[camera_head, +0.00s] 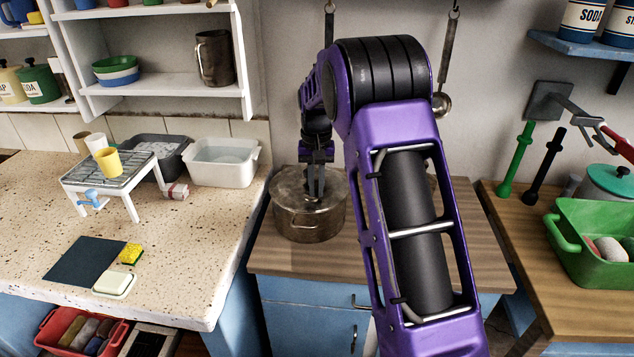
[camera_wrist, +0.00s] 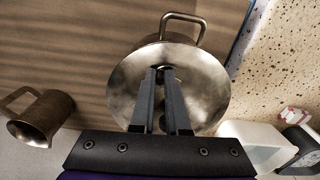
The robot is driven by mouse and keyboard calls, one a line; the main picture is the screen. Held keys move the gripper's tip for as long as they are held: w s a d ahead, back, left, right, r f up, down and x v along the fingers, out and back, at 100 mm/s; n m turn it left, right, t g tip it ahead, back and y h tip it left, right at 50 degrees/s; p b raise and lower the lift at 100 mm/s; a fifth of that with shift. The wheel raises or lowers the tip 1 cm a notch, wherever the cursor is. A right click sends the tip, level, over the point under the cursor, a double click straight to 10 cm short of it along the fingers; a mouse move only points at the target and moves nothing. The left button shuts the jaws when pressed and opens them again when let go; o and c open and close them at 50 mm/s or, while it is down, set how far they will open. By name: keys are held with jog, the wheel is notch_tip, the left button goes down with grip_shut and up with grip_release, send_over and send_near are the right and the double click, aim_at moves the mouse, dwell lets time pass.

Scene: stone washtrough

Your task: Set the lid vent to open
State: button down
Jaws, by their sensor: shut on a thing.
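A metal pot (camera_head: 308,224) stands on the wooden counter, with a round metal lid (camera_head: 290,190) on top. In the wrist view the lid (camera_wrist: 207,88) fills the middle, and a pot handle (camera_wrist: 183,20) sticks out beyond it. My gripper (camera_head: 316,194) reaches down to the middle of the lid. In the wrist view my gripper (camera_wrist: 162,76) has its fingertips closed around a small dark knob (camera_wrist: 161,70) at the lid's centre. The fingers mostly hide this knob, and I cannot tell the vent's setting.
A metal jug (camera_wrist: 42,120) stands near the pot in the wrist view. A white basin (camera_head: 222,162) stands on the speckled counter left of the pot. A ladle (camera_head: 441,103) hangs on the wall behind my arm. Bare wood (camera_head: 285,256) lies in front of the pot.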

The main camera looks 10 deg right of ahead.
aim_at(312, 205)
jog(key=m, duration=0.1)
jog(key=m+p, duration=0.1)
jog(key=m, duration=0.2)
jog(key=shift+s+a+r+m, duration=0.1)
jog(key=shift+s+a+m, duration=0.2)
jog(key=shift+s+a, duration=0.1)
jog(key=shift+s+a+m+p, duration=0.15)
jog(key=shift+m+p, duration=0.1)
jog(key=shift+m, duration=0.65)
jog(key=shift+a+m+p, duration=0.15)
jog(key=shift+m+p, duration=0.05)
jog(key=shift+m, duration=0.7)
jog(key=c, duration=0.9)
grip_release()
notch_tip(312, 205, up, 17)
jog(key=shift+r, duration=0.15)
